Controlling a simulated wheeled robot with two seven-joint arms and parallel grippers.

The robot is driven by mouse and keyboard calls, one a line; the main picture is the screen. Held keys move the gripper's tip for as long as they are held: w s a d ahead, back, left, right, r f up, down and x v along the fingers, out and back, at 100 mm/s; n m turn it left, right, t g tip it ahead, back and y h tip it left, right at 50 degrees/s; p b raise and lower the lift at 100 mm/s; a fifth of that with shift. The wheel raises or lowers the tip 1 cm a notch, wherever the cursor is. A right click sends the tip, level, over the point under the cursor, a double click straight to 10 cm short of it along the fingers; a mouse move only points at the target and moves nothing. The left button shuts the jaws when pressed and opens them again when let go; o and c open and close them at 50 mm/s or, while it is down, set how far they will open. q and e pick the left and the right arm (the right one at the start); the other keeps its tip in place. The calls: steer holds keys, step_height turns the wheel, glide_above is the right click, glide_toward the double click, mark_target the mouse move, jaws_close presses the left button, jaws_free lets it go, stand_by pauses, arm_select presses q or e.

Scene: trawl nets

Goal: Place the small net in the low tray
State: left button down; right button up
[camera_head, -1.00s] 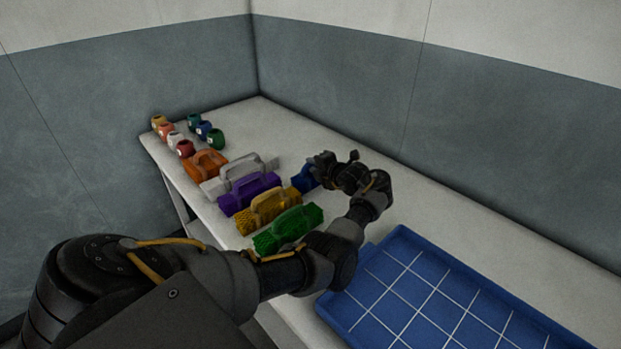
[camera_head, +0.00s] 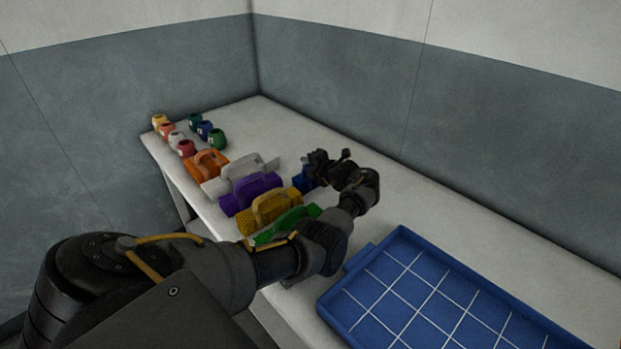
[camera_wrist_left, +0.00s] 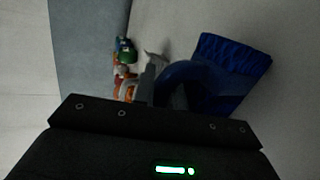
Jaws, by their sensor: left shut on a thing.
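A blue bundled net (camera_head: 301,179) with a thick blue handle is at my left gripper (camera_head: 322,168). In the left wrist view the blue net (camera_wrist_left: 230,70) hangs off to the right, and the left gripper (camera_wrist_left: 163,85) is shut on its handle. In the head view the gripper and wrist hide most of this net, and I cannot tell whether it touches the table. The low tray (camera_head: 358,259) is blue with a white grid floor and stands empty at the front right, apart from the gripper. My right gripper is not in view.
A row of handled bundles stands left of the gripper: orange (camera_head: 206,164), grey (camera_head: 242,171), purple (camera_head: 249,194), yellow (camera_head: 270,208) and green (camera_head: 285,226), the green partly behind my arm. Several small coloured pots (camera_head: 186,149) stand at the far left. The table along the back wall is clear.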

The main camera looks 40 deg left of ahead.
arm_select(q)
steer(key=shift+r, duration=0.7)
steer(key=s+d+r+b, duration=0.1)
steer(key=s+d+r, duration=0.6)
steer(key=s+r, duration=0.4)
steer(key=shift+s+d+r, duration=0.3)
steer(key=shift+s+d, duration=0.05)
steer(key=shift+d, duration=0.05)
